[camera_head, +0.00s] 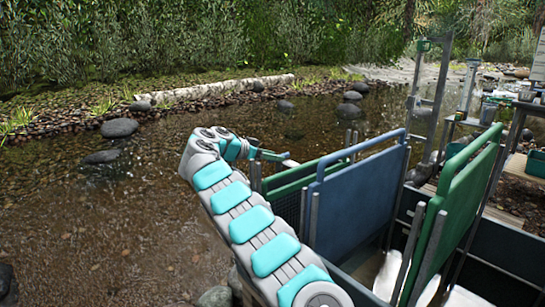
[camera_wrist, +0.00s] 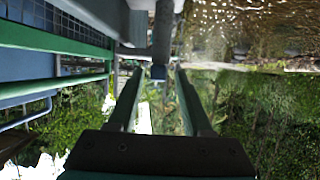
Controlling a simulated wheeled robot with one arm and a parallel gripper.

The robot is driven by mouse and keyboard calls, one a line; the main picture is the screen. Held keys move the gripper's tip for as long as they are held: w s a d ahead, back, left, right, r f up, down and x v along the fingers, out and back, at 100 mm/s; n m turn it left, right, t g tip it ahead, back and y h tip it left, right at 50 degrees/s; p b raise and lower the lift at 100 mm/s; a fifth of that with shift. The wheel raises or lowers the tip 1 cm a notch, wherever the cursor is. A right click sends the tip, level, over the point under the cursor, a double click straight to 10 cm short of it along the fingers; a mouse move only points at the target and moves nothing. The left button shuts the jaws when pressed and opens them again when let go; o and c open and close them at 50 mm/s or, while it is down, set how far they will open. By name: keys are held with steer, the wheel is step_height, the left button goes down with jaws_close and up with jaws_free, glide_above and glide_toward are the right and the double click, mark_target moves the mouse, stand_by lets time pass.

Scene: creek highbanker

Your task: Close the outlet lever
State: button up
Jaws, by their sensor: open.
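My gripper (camera_head: 272,156) is at the far left end of the green and blue highbanker frame, above the creek. In the wrist view my gripper (camera_wrist: 156,74) is open, with its two fingers pointing up the picture. A grey bar (camera_wrist: 163,38) with a dark end comes down from the top, and its end shows between the fingertips. It may be the outlet lever, but I cannot tell for sure. I cannot tell whether either finger touches it. In the head view a small pale piece (camera_head: 290,163) shows just right of the fingertips; the lever is not clearly seen there.
A blue panel (camera_head: 352,205) and a green panel (camera_head: 462,205) stand upright right of my arm. A green rail (camera_wrist: 50,37) with mesh lies left in the wrist view. Shelves with containers (camera_head: 488,112) stand at the right. Open water (camera_head: 90,220) lies to the left.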

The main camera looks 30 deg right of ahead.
steer(key=v, duration=0.7)
steer(key=shift+a+r, duration=0.15)
steer(key=shift+a, duration=0.2)
